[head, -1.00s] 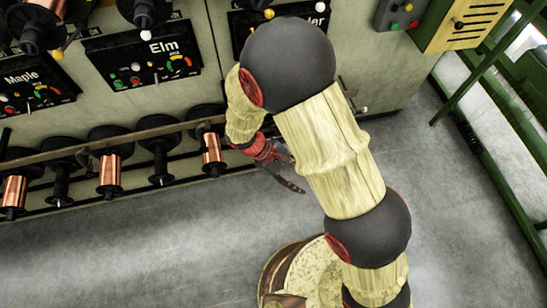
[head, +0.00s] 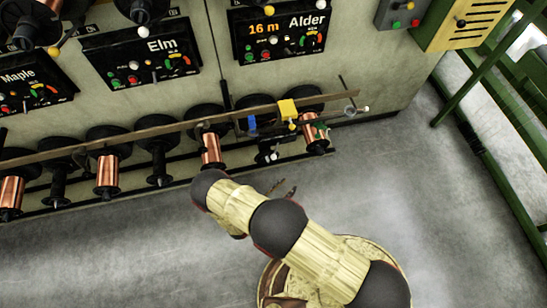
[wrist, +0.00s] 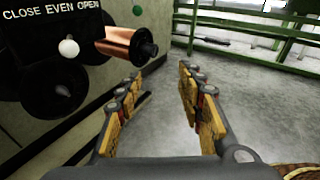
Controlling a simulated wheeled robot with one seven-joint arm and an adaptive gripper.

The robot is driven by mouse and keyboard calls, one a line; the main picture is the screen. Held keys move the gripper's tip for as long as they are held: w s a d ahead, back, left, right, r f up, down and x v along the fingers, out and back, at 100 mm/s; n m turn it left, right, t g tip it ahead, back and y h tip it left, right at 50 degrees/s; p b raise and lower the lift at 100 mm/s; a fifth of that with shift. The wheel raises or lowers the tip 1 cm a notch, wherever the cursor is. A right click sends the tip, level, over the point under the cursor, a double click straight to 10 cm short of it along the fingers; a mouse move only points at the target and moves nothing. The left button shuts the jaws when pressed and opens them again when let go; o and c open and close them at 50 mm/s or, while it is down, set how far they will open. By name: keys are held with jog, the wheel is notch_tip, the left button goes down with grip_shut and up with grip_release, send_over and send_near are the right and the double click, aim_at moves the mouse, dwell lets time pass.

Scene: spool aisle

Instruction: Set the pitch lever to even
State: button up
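In the wrist view a black plate (wrist: 45,22) reads CLOSE, EVEN, OPEN at the upper left. A white ball knob (wrist: 68,48) shows just below these words, roughly under EVEN; it looks like the end of the pitch lever. Its stem is not clear, so I cannot tell its exact setting. My gripper (wrist: 160,74) is open and empty, to the right of the knob and apart from it.
A copper spool (wrist: 128,42) sticks out right of the plate. In the head view a long rail (head: 150,132) carries a yellow block (head: 288,109) and a blue piece (head: 252,122). The Alder panel (head: 283,34) reads 16 m. Open floor (head: 440,200) lies to the right.

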aim_at(274, 157)
jog(key=w+a+r+n+t+y, duration=0.2)
jog(key=w+a+t+y, duration=0.3)
jog(key=a, duration=0.5)
jog(key=shift+g+h, duration=0.4)
jog(key=shift+h, duration=0.2)
jog(key=b+x, duration=0.2)
jog(key=x, duration=0.7)
jog(key=shift+r, duration=0.15)
jog(key=shift+c, duration=0.5)
grip_shut()
jog(key=shift+d, duration=0.1)
